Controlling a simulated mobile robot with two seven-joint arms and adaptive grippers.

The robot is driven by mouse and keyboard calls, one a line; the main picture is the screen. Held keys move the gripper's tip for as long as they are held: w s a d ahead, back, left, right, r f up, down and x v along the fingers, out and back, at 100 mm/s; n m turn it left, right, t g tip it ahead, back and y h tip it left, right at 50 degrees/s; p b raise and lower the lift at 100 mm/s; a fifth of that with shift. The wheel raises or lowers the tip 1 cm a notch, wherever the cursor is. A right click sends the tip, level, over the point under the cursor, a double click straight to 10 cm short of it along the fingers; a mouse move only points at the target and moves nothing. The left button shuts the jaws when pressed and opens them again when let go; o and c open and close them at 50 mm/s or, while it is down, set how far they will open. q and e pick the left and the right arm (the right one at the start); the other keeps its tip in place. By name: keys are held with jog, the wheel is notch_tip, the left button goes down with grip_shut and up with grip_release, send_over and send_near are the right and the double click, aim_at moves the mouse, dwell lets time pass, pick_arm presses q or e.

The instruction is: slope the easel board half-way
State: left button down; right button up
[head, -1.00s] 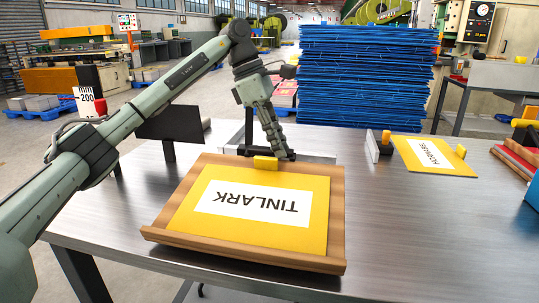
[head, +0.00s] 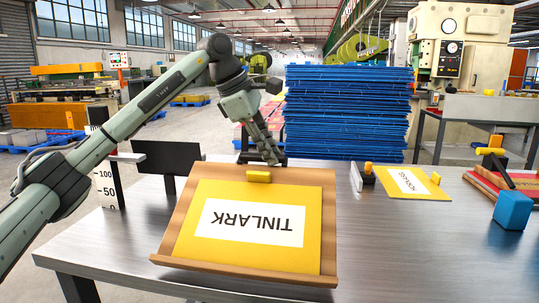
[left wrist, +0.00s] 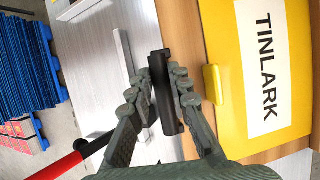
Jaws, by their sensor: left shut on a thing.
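The easel board (head: 176,232) is a wooden board with a front ledge, on the metal table, its far edge raised so it slopes toward me. It bears a yellow sheet (head: 250,257) with a white TINLARK label, upside down in the head view, and a yellow clip (head: 258,177) at its top. My left gripper (head: 270,158) is behind the far edge. In the left wrist view my left gripper (left wrist: 163,90) is shut on a black bar (left wrist: 164,100) beside the board's edge. The board's support underneath is hidden. My right gripper is not in view.
A white scale post (head: 107,190) marked 100 and 50 and a black plate (head: 168,157) stand left of the board. A yellow labelled plate (head: 408,184), a blue block (head: 513,209) and red stock lie right. The table between is clear. A blue stack (head: 347,115) stands behind.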

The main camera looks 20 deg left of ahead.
pick_arm(q)
jog(key=shift+r, duration=0.15)
jog(key=c, duration=1.4)
grip_release()
jog(key=shift+s, duration=0.1)
jog(key=v, duration=1.2)
